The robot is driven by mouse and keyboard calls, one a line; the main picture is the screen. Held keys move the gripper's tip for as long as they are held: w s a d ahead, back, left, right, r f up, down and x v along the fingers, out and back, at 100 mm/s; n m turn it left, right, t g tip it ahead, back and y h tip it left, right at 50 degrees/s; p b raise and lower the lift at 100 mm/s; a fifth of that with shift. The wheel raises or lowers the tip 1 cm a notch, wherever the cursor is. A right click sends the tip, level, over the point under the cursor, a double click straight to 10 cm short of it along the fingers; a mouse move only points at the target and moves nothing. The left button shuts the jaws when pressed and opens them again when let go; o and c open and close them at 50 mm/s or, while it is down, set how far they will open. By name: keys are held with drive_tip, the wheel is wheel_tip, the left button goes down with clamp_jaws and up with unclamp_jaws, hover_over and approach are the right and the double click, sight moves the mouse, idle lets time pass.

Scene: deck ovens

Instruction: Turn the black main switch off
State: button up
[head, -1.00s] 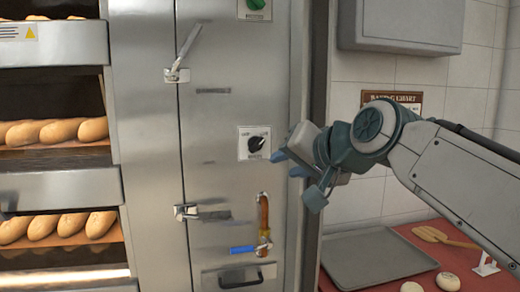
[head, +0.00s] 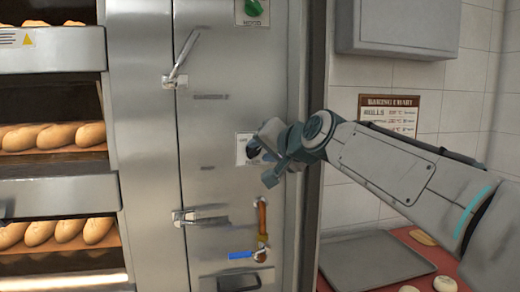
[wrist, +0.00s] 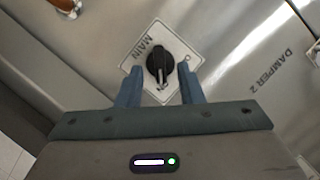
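The black main switch (wrist: 160,65) is a round knob on a white plate marked MAIN (wrist: 178,45) on the steel oven panel. In the wrist view the knob lies ahead of and between the two blue fingers of my gripper (wrist: 160,88). The fingers are open, with a gap on both sides of the knob; I cannot tell whether they touch it. In the head view my gripper (head: 268,162) is at the plate (head: 242,150) and hides most of the knob.
A green knob (head: 253,8) sits above on the panel. Below are a pipe with a blue-handled valve (head: 242,255) and a black handle (head: 238,282). Door latches (head: 185,217) stick out at left. A grey tray (head: 375,260) lies on the red counter at right.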

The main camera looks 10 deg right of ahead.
drive_tip(key=shift+x, duration=0.75)
clamp_jaws()
